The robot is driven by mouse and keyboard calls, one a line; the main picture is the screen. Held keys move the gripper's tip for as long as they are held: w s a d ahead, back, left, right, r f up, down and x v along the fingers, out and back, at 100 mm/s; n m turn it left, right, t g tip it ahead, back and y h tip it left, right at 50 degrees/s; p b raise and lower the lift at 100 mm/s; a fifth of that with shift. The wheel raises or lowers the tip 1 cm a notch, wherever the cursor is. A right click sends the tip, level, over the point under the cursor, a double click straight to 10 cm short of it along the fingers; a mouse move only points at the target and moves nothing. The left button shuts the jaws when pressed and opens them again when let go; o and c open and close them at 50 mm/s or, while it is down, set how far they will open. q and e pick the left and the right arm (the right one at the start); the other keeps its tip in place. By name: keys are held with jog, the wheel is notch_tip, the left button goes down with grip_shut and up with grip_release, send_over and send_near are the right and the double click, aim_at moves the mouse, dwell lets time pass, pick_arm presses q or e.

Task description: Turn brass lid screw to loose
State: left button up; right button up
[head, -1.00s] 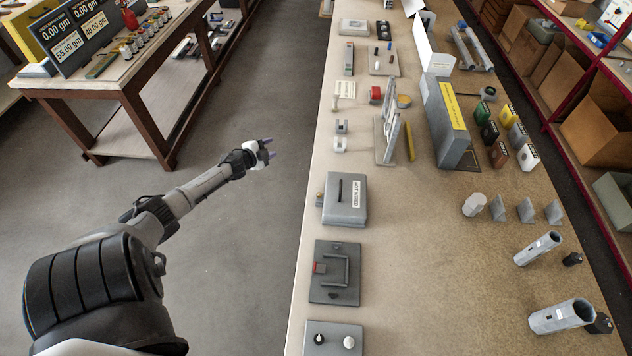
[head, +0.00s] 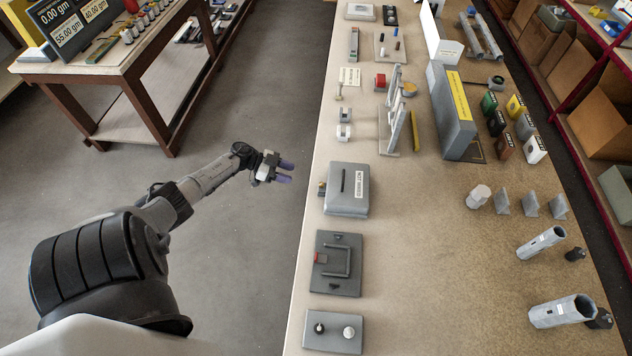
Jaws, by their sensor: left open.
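A grey box with a lid (head: 347,190) sits near the left edge of the long bench. Its lid has a dark slot or bar and a white label. A small brass-coloured screw (head: 322,189) shows at the box's left side, too small to tell its turn. My left gripper (head: 287,172) is open and empty, with purple fingertips pointing right. In the picture it is just left of the box, over the floor beside the bench edge, apart from the screw. My right gripper is not in view.
A grey plate with a handle and red part (head: 338,264) and a grey panel with two knobs (head: 333,332) lie nearer on the bench. Small fixtures (head: 344,123) stand beyond the box. A wooden table (head: 110,75) stands at the far left.

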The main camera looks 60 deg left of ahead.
aim_at(321, 183)
pick_arm(q)
jog(key=x, duration=1.1)
jog(key=shift+c, duration=0.2)
